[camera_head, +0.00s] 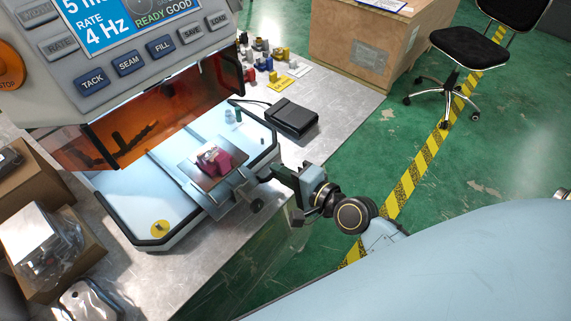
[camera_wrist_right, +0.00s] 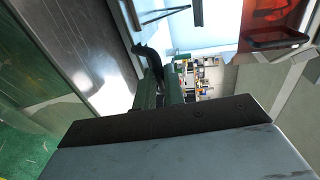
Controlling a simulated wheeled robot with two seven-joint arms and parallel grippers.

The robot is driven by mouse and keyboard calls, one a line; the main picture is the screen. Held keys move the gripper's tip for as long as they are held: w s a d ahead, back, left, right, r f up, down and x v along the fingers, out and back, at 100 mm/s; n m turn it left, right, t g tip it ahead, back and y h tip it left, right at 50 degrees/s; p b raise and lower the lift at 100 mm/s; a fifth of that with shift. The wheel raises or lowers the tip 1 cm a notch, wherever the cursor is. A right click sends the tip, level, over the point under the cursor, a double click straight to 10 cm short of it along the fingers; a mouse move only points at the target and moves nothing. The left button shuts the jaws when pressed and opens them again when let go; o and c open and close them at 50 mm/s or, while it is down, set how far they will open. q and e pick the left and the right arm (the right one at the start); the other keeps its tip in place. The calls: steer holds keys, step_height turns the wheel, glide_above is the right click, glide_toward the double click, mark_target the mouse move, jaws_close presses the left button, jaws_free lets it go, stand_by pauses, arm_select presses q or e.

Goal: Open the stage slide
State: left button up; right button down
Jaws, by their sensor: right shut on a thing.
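The stage slide (camera_head: 198,185) is a small metal plate on the pale blue machine bed (camera_head: 150,195), in front of the amber shield. A magenta fixture with a small shiny part (camera_head: 215,160) sits on it. My right gripper (camera_head: 264,178) is at the bed's right edge, beside the slide. In the right wrist view its greenish fingers (camera_wrist_right: 161,85) are closed around a dark bar, seemingly the slide's handle (camera_wrist_right: 148,60); the exact contact is partly hidden. My left gripper is not in view.
The amber shield (camera_head: 165,112) and control panel (camera_head: 125,40) stand over the bed's back. A black pedal-like box (camera_head: 291,118) lies on the metal table right of the bed. Cardboard boxes (camera_head: 35,190) crowd the left. Open green floor lies right of the table.

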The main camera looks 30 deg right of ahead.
steer(key=shift+s, duration=0.2)
steer(key=c, duration=1.5)
jaws_free()
steer(key=b+v, duration=0.1)
steer(key=v, duration=1.2)
steer(key=shift+d, duration=0.15)
steer(key=shift+s, duration=0.15)
